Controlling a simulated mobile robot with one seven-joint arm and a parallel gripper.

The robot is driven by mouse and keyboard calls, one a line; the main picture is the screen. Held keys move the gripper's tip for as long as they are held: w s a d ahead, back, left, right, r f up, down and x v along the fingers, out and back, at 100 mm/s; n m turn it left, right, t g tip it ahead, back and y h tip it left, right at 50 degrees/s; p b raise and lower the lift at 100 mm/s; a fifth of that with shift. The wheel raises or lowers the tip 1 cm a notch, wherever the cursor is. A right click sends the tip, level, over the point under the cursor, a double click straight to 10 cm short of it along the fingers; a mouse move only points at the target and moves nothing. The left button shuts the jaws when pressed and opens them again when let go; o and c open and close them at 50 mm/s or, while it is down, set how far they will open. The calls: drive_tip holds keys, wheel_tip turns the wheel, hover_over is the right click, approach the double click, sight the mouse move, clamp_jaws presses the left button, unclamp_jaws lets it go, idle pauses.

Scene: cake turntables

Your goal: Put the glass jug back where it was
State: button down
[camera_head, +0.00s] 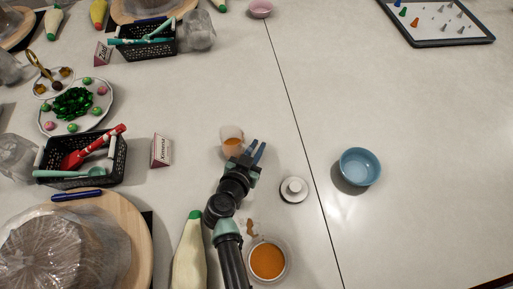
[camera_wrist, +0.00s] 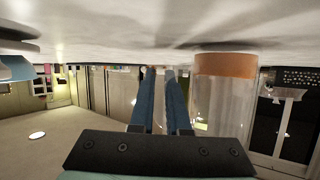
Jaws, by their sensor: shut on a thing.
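The glass jug (camera_head: 233,132) is clear, with orange liquid in its lower part. It stands upright left of my gripper (camera_head: 258,152) in the head view. My gripper's blue fingers also show in the wrist view (camera_wrist: 160,75), close together with a narrow gap. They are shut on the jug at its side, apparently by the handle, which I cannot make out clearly. In the wrist view, which is upside down, the jug (camera_wrist: 222,95) is right of the fingers. Its base is at or very near the table; I cannot tell whether it touches.
A white round piece with a knob (camera_head: 294,189) lies right of my arm. A bowl of orange liquid (camera_head: 268,260) and a piping bag (camera_head: 190,255) are near the front. A blue bowl (camera_head: 360,167) stands right of the seam. A name card (camera_head: 161,151) and black basket (camera_head: 112,165) stand left.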

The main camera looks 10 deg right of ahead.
drive_tip(key=c, duration=0.9)
unclamp_jaws()
drive_tip(key=shift+f, duration=0.1)
drive_tip(key=shift+s+r, duration=0.1)
drive_tip(key=shift+r, duration=0.1)
drive_tip(key=p+v, duration=0.3)
drive_tip(key=v, duration=0.9)
